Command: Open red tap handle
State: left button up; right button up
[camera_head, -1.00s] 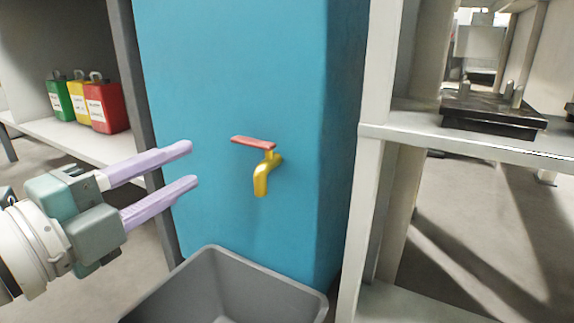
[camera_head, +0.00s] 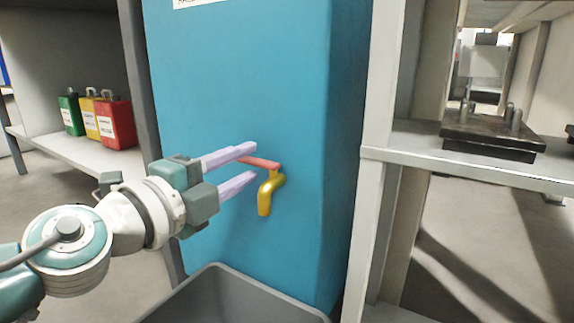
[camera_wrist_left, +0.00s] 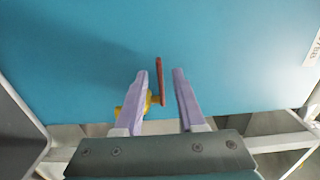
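The red tap handle (camera_head: 262,162) sits on top of the yellow tap (camera_head: 268,192), which sticks out of the blue tank (camera_head: 240,70). My left gripper (camera_head: 254,164) is open beside the tap, its two lilac fingers apart. In the left wrist view the red handle (camera_wrist_left: 161,80) stands between the fingertips, closer to the left finger, with a gap to the right finger. The yellow tap (camera_wrist_left: 150,102) is partly behind the left finger. My right gripper is not in view.
A grey bin (camera_head: 225,295) stands below the tap. Grey shelving (camera_head: 375,200) rises close on the right, with a dark metal device (camera_head: 490,135) on it. Green, yellow and red canisters (camera_head: 115,122) stand on a shelf at the left.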

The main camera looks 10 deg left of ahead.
pick_arm(q)
jog(key=shift+c, duration=0.3)
grip_shut()
dwell(0.4)
